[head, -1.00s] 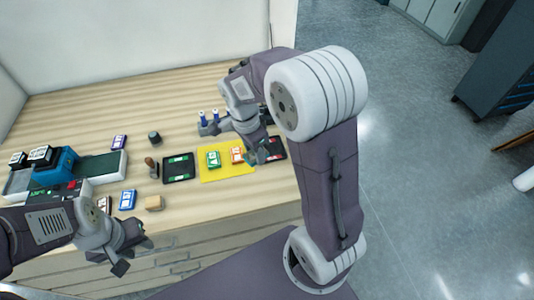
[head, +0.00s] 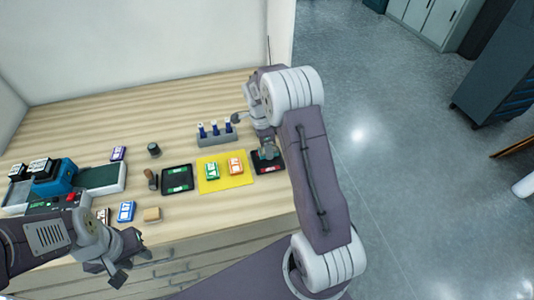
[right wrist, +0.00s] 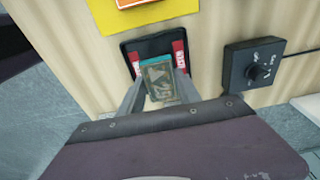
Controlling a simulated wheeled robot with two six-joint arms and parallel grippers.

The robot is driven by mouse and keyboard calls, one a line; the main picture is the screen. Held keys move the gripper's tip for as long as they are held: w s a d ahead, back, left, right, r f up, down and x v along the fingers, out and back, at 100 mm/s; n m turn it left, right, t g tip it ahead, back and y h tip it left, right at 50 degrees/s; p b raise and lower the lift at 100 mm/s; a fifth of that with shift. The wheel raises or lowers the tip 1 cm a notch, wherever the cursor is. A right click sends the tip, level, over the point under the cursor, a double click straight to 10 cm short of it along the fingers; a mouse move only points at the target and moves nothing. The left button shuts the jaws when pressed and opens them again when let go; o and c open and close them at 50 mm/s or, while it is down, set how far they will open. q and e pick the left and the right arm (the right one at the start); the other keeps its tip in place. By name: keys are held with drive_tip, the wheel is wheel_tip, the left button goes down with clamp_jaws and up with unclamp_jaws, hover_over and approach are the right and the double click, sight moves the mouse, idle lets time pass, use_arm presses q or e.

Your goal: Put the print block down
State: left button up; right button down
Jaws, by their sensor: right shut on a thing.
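My right gripper (right wrist: 160,88) is shut on the print block (right wrist: 158,78), a dark grey-green block with a pale triangle and figures on its face. In the right wrist view the block is between the two fingers, over the black tray with red labels (right wrist: 150,48). I cannot tell whether it touches the tray. In the head view this tray (head: 280,167) is at the right end of the bench, with my right gripper (head: 267,154) above it. My left gripper (head: 128,262) is open and empty at the front edge of the bench.
A yellow mat (head: 225,184) with a green block (head: 211,171) and an orange block (head: 236,166) lies left of the tray. A black tray with green labels (head: 177,179) is further left. A rack of blue bottles (head: 217,139) stands behind. A black knob box (right wrist: 254,65) is beside the tray.

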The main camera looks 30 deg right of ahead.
sight(267, 161)
wheel_tip(267, 161, down, 3)
drive_tip(key=shift+s+f+p, duration=0.1)
drive_tip(key=shift+f+p, duration=0.1)
drive_tip(key=shift+p, duration=0.15)
drive_tip(key=shift+f, duration=0.4)
drive_tip(key=shift+f, duration=0.1)
drive_tip(key=c, duration=0.8)
unclamp_jaws()
drive_tip(key=shift+c, duration=0.2)
